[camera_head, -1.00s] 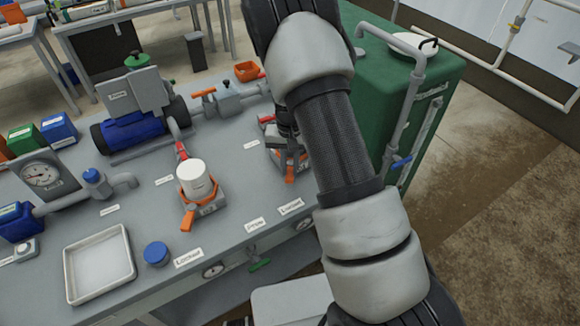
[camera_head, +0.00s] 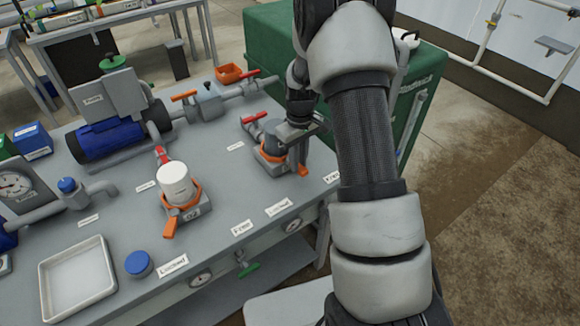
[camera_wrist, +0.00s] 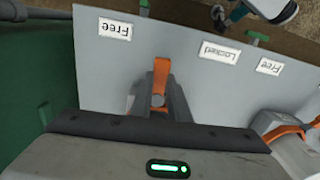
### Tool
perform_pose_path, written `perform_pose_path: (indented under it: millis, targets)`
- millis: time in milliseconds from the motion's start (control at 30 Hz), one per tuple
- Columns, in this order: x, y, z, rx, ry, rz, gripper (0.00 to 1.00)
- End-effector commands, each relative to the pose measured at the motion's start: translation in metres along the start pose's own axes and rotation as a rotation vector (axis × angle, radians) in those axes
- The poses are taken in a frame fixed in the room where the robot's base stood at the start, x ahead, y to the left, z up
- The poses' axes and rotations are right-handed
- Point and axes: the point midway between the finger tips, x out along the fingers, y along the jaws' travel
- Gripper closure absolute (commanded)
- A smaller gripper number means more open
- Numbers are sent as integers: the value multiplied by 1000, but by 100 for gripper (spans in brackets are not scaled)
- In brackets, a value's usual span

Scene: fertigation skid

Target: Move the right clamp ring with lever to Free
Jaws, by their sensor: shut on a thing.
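The right clamp ring with lever (camera_head: 262,161) is orange and sits around the base of a dark grey housing. Its orange lever (camera_head: 303,168) points toward the table's front right, between the right Locked label (camera_head: 278,208) and the right Free label (camera_head: 331,177). In the wrist view the lever (camera_wrist: 161,75) also points between the Free label (camera_wrist: 115,28) and the Locked label (camera_wrist: 219,52). My gripper (camera_head: 295,133) is at this lever and shut on it.
A left orange clamp ring (camera_head: 189,208) surrounds a white-topped housing (camera_head: 177,184) nearby. A red-handled valve (camera_head: 254,118) stands just behind the right housing. The green tank (camera_head: 270,45) is close behind my arm. A white tray (camera_head: 78,280) and blue cap (camera_head: 138,263) lie at left.

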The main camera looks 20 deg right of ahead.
Motion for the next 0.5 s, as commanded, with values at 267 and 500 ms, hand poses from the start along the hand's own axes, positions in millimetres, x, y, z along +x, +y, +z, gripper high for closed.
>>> perform_pose_path:
  millis: [267, 500]
  targets:
    - [0, 28, -3, -249, 0, 0, 100]
    - [0, 44, -9, -424, 0, 0, 100]
